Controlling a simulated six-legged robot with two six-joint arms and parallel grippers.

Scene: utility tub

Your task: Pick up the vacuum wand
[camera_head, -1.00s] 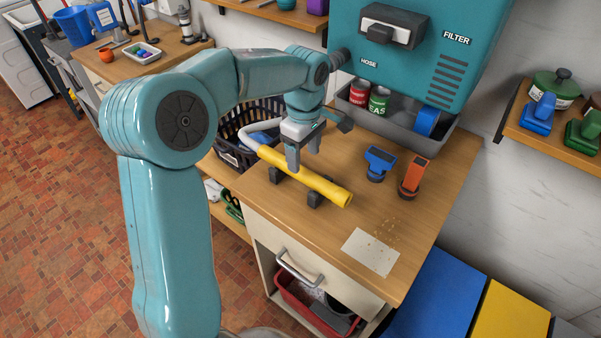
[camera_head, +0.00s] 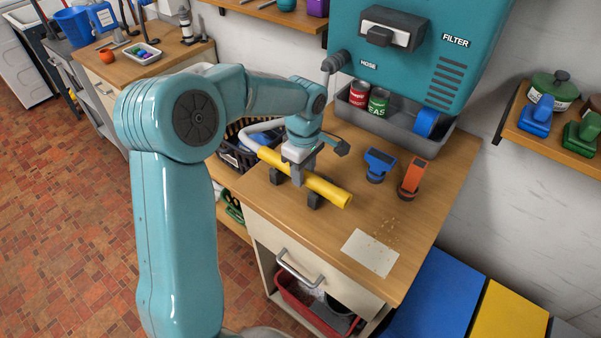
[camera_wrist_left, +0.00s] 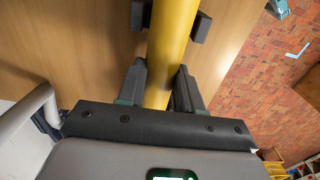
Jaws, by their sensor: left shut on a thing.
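The yellow vacuum wand (camera_head: 326,189) lies across dark rests (camera_head: 314,200) on the wooden counter, with a pale hose running from its far left end. My left gripper (camera_head: 298,176) is lowered over the wand's middle and is shut on it. In the left wrist view, the two dark fingers (camera_wrist_left: 160,90) sit on either side of the yellow wand (camera_wrist_left: 172,45). The wand appears still at the height of its rests. My right gripper is not in view.
A crumb-strewn pale sheet (camera_head: 369,252) lies near the front. A grey tray (camera_head: 400,124) with cans sits under the teal vacuum unit (camera_head: 462,50). A dark basket (camera_head: 228,153) is at the left.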

